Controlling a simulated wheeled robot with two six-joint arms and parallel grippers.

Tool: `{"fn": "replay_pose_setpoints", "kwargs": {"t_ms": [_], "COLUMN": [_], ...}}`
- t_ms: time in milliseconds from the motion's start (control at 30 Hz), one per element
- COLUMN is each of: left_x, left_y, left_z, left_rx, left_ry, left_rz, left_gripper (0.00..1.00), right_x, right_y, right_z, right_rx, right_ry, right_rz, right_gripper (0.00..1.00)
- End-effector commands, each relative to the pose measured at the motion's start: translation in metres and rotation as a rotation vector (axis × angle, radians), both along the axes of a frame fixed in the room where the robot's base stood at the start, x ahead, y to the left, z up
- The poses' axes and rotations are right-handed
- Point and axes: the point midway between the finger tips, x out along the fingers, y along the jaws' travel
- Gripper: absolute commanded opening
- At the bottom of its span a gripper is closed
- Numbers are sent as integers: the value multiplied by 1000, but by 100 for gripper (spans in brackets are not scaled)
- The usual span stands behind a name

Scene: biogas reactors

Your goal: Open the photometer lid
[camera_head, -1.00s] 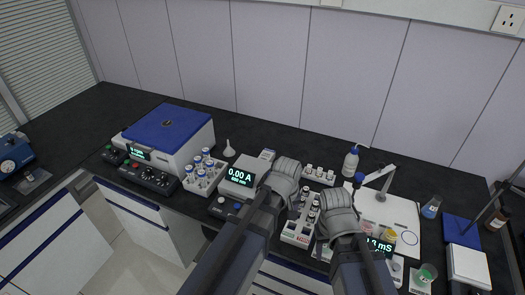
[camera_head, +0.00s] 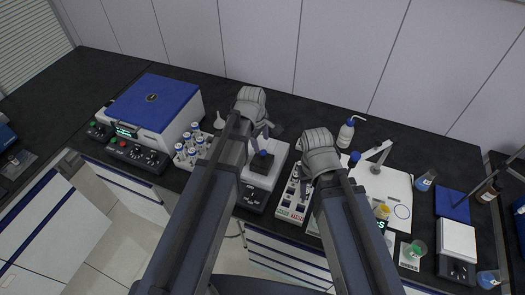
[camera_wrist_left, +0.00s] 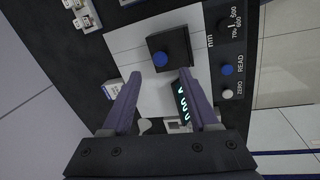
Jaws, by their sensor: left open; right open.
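The photometer (camera_head: 280,160) is a white box on the black bench, partly hidden behind my left arm. On its top sits a black square lid block with a blue knob (camera_head: 262,163); the lid appears shut. In the left wrist view the lid (camera_wrist_left: 170,42) lies just beyond my fingertips. My left gripper (camera_head: 264,130) is open and empty above the photometer, and its spread fingers show in the wrist view (camera_wrist_left: 155,85). The photometer's lit display (camera_wrist_left: 181,102) is partly covered by one finger. My right gripper (camera_head: 304,182) is open over the tube rack, its fingers partly hidden.
A blue-lidded centrifuge (camera_head: 152,100) and a rack of blue-capped tubes (camera_head: 190,148) stand at left. A white rack with vials (camera_head: 292,205) is right of the photometer. A wash bottle (camera_head: 346,133) and a white board (camera_head: 400,185) are farther right. The photometer's control panel (camera_wrist_left: 228,70) has knobs.

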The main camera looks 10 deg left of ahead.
Motion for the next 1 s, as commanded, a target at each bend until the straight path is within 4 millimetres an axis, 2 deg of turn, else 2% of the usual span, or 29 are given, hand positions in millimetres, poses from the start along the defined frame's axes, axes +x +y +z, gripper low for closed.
{"fn": "replay_pose_setpoints", "kwargs": {"t_ms": [33,433,833,1000], "left_x": [1,10,11,11], "left_y": [-1,-4,-5,-5], "left_z": [-11,-58,-62,-62], "left_rx": [0,0,0,0], "left_ry": [0,0,0,0], "left_rz": [0,-1,-1,-1], "left_gripper": [60,60,60,42], "right_x": [0,0,0,0], "right_y": [0,0,0,0], "right_z": [-11,-58,-62,-62], "right_rx": [0,-2,-2,-2], "right_ry": [0,0,0,0], "right_rz": [1,8,8,8], "right_gripper": [50,50,50,50]}}
